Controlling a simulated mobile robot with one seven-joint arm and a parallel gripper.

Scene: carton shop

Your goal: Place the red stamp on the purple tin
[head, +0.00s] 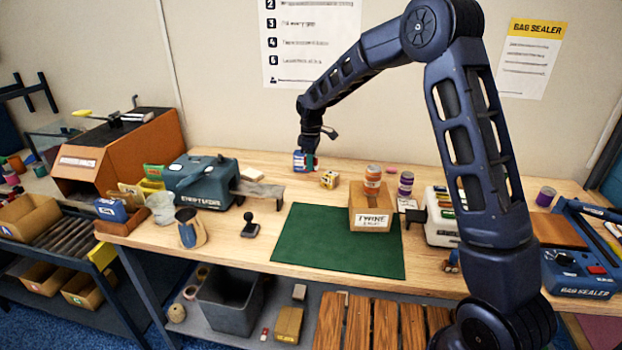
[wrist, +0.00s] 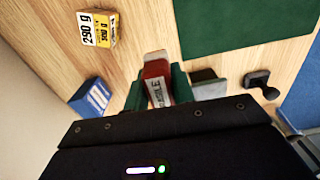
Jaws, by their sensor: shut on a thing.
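My gripper (head: 308,158) is at the back of the bench, beside a blue box. In the wrist view its green fingers (wrist: 157,92) are shut on the red stamp (wrist: 156,82), a red block with a white label ending in "ILE" and a pale end. In the head view the stamp is mostly hidden by the fingers. A purple tin (head: 545,196) with a pale label stands at the right of the bench, well apart from my gripper. Another purple, banded thing (head: 405,184) stands right of the twine box; I cannot tell whether it is one tin or a stack.
The blue box (wrist: 92,98) and a yellow-white box (head: 329,179) stand near my gripper. A twine box (head: 371,222) sits on the green mat (head: 310,240). A black hand stamp (head: 250,227) and a teal machine (head: 203,180) are to the left, a blue bag sealer (head: 575,275) to the right.

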